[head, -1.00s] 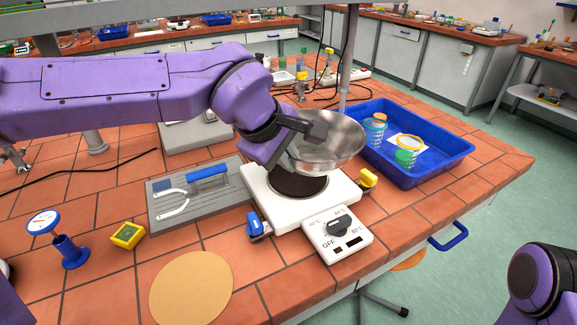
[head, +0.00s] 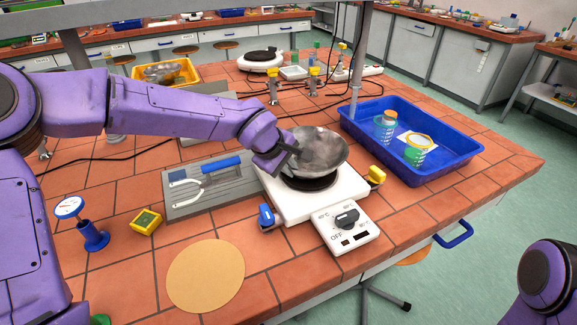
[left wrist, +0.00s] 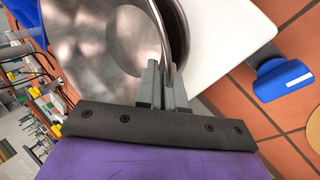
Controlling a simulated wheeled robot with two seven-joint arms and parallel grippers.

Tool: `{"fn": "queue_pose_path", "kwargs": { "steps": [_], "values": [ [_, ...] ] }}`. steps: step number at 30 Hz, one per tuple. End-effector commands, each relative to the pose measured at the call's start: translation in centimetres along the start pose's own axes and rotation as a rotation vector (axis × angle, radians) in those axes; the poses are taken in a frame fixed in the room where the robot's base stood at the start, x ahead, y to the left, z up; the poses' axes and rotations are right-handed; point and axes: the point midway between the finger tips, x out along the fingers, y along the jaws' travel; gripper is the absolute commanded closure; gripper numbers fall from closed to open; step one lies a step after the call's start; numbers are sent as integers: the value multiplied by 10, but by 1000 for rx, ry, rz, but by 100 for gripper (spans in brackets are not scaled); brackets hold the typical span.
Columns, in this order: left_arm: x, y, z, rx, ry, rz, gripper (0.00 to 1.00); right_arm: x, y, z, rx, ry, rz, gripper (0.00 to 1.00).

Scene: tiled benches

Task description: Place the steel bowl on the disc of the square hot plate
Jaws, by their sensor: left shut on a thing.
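The steel bowl (head: 322,152) is over the back part of the round dark disc (head: 310,184) of the white square hot plate (head: 285,205), close above it. The disc's front edge shows below the bowl; I cannot tell whether they touch. My left gripper (head: 290,154) is shut on the bowl's left rim. In the left wrist view the fingers (left wrist: 162,85) pinch the rim of the shiny bowl (left wrist: 95,45), with the dark disc and white plate beside it. My right gripper is not in view.
Blue (head: 266,215) and yellow (head: 376,175) pieces sit at the plate's sides. A grey board (head: 185,208) with a blue-handled tool lies left. A tan round mat (head: 205,275) lies in front.

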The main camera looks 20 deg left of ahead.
Motion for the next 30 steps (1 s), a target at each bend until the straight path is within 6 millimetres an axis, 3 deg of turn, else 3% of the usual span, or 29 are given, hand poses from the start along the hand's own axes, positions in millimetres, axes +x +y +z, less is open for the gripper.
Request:
{"fn": "queue_pose_path", "kwargs": {
  "steps": [3,6,17,30],
  "values": [
    [2,-1,0,1,0,1,100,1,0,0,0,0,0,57],
    [2,-1,0,1,0,0,67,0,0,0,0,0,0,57],
    [-4,1,0,-1,0,2,67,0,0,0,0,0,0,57],
    [-103,1,0,-1,0,5,67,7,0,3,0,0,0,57]
  ]
}}
